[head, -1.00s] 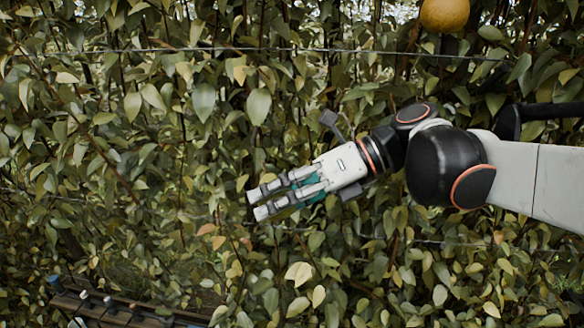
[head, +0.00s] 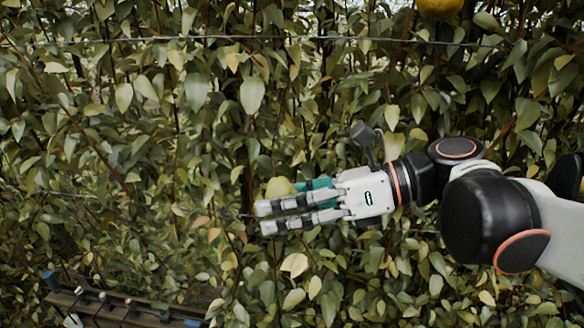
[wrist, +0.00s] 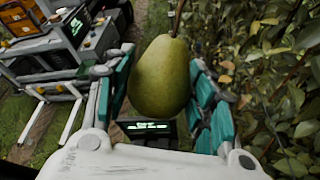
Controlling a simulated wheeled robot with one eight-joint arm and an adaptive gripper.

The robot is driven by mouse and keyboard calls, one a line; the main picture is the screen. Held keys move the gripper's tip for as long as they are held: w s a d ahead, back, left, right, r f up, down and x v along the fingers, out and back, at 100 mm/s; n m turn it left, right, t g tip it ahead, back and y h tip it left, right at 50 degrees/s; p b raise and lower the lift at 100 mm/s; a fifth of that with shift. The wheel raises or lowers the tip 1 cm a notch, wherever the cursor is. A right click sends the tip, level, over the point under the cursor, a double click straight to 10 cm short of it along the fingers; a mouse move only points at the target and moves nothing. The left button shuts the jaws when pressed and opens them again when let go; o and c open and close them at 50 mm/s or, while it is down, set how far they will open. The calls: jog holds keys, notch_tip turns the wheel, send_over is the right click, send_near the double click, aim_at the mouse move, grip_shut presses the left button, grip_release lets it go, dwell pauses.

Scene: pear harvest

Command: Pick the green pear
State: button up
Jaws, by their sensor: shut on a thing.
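The green pear (wrist: 160,76) fills the middle of the wrist view, stem up, between the teal pads of my gripper (wrist: 163,95). In the head view, part of the pear (head: 279,187) shows just behind the fingertips of my gripper (head: 272,205). The gripper is shut on the pear, in front of the leaf wall. The fingers hide most of the pear in the head view. Whether the stem is still joined to a branch is cut off at the top of the wrist view.
An orange-yellow fruit (head: 438,7) hangs at the top of the head view. Dense leaves and thin stems surround the gripper, with a wire (head: 240,38) across the upper part. A dark crate-like rack (head: 115,305) stands at the lower left.

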jog(key=shift+s+d+n+t+y+b, duration=0.25)
jog(key=shift+s+d+n+y+b, duration=0.2)
jog(key=shift+s+n, duration=0.25)
jog(key=shift+s+d+n+t+y+b, duration=0.2)
jog(key=shift+s+d+n+y+b, duration=0.15)
jog(key=shift+s+n+y, duration=0.3)
jog(key=shift+s+d+n+t+y+b, duration=0.3)
jog(key=shift+s+d+n+y, duration=0.2)
jog(key=shift+s, duration=0.25)
jog(key=shift+g, duration=0.25)
